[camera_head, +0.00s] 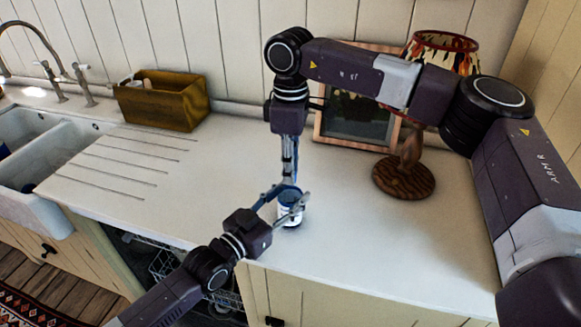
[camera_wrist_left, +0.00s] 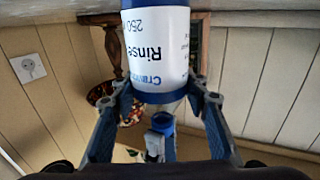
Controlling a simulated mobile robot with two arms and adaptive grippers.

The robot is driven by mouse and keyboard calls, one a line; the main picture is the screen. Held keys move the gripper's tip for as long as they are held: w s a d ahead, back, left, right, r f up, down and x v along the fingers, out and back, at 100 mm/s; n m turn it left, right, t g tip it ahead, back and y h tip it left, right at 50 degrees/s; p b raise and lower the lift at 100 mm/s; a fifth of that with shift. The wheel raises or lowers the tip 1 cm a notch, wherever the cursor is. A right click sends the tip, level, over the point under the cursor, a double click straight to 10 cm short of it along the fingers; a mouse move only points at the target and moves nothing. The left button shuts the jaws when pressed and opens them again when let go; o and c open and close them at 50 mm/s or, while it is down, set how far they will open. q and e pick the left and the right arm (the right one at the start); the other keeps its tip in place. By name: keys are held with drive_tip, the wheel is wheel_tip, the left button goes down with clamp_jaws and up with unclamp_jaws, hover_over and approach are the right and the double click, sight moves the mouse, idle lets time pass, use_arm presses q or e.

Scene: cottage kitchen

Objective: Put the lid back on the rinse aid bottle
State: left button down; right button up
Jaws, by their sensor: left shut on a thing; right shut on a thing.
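The rinse aid bottle (camera_head: 291,216) stands upright on the white worktop, white-labelled with blue ends. My left gripper (camera_head: 285,204) is shut on the bottle from the front left. In the left wrist view, which is upside down, the bottle (camera_wrist_left: 160,50) sits between my left fingers (camera_wrist_left: 162,92). My right gripper (camera_head: 289,180) points straight down over the bottle. In the left wrist view my right gripper (camera_wrist_left: 160,140) is shut on the small blue lid (camera_wrist_left: 163,123). The lid appears just above the bottle's neck, with a small gap. In the head view I cannot clearly separate lid from bottle top.
A lamp with a wooden base (camera_head: 404,178) and a framed picture (camera_head: 358,121) stand behind to the right, close to my right arm. A wooden box (camera_head: 162,103) and the sink (camera_head: 45,150) are at left. The worktop (camera_head: 370,240) right of the bottle is clear.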

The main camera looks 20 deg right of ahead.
drive_tip(key=o, duration=0.7)
drive_tip(key=shift+r, duration=0.1)
drive_tip(key=shift+r, duration=2.15)
drive_tip(key=shift+c, duration=0.6)
